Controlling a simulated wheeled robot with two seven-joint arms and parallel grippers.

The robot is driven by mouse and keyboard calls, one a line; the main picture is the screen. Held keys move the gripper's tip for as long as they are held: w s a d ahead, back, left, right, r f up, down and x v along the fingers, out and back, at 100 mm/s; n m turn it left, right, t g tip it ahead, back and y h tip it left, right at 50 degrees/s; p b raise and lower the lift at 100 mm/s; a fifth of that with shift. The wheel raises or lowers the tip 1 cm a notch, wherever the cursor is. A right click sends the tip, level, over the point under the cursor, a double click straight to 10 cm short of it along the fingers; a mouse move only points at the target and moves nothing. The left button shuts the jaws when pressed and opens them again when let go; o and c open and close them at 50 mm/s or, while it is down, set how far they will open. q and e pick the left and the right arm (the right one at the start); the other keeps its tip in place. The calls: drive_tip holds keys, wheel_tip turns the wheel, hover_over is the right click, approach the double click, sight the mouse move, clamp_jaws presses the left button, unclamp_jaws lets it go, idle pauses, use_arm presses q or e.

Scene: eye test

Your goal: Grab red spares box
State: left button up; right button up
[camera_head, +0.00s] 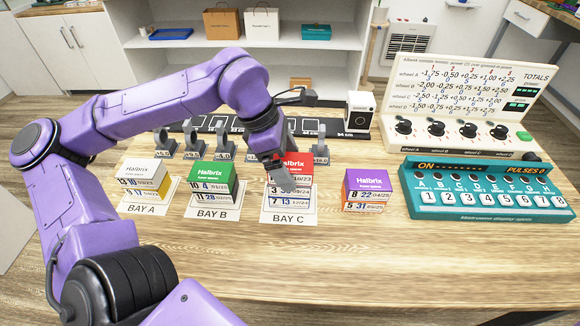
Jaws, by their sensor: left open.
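The red box (299,165), marked Halbrix, tops the stack on the BAY C card (289,219). White date labels show below its red top. My left gripper (280,177) is open and comes down from the upper left over the red box's left side, hiding part of its top and front. I cannot tell whether the fingers touch the box or straddle it. My right gripper is not in view.
A white-topped box (143,173) stands on BAY A, a green box (211,178) on BAY B, and a purple box (367,181) to the right of BAY C. Grey stands (321,151) line up behind. A teal console (487,200) fills the right; the front table is clear.

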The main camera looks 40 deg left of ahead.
use_arm(q)
drive_tip(key=shift+d+f, duration=0.1)
drive_tip(key=shift+f, duration=0.1)
drive_tip(key=shift+c, duration=0.3)
drive_tip(key=c, duration=1)
drive_tip(key=shift+c, duration=0.2)
